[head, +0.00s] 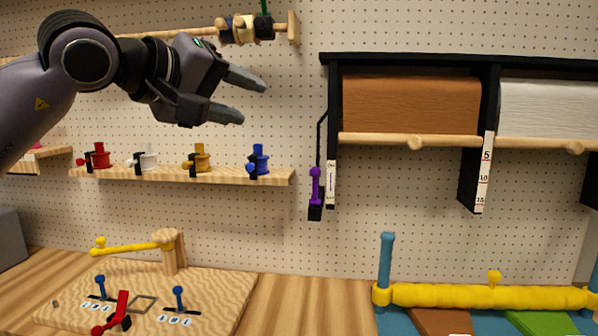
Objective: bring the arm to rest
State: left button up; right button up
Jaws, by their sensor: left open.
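My left arm reaches in from the left at the upper left of the head view. Its gripper (254,99) is open, with its two grey fingers apart and pointing right. Nothing is between the fingers. It hangs in the air in front of the pegboard wall, in the picture above the small shelf and below the ribbon rod. My right gripper does not show.
Red, white, yellow and blue spools (200,158) stand on a wooden shelf (225,177). A black rack holds brown (410,104) and white (548,107) paper rolls. Below are a wooden board (215,290) with levers and a yellow roller (440,296). The table between is clear.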

pick_arm(q)
jog(key=s+d+f+n+g+h, duration=0.25)
jog(key=d+f+n+h, duration=0.2)
jog(key=f, duration=0.35)
jog(key=s+d+f+n+g+h, duration=0.2)
jog(key=d+f+n+g+h, duration=0.25)
jog(key=f, duration=0.25)
jog(key=s+a+f+m+t+y, duration=0.1)
jog(key=a+f+m+t+y, duration=0.35)
jog(key=f+m, duration=0.55)
jog(key=s+a+f+m+t+y, duration=0.2)
jog(key=a+f+m+t+y, duration=0.2)
jog(key=a+f+m, duration=0.55)
jog(key=s+a+f+m+t+y, duration=0.1)
jog(key=f+m+t+y, duration=0.45)
jog(key=f, duration=0.85)
jog(key=s+a+f+n+g+y, duration=0.1)
jog(key=s+a+f+n+g, duration=0.2)
jog(key=s+f, duration=0.5)
jog(key=s+a+f+n+g+y, duration=0.1)
jog(key=s+a+f+n+g, duration=0.2)
jog(key=s+f+n+g, duration=0.2)
jog(key=s+f+n, duration=0.2)
jog(key=s+f, duration=0.2)
jog(key=shift+s+f+n+g, duration=0.2)
jog(key=shift+s+n+g, duration=0.05)
jog(key=shift+n+g, duration=0.05)
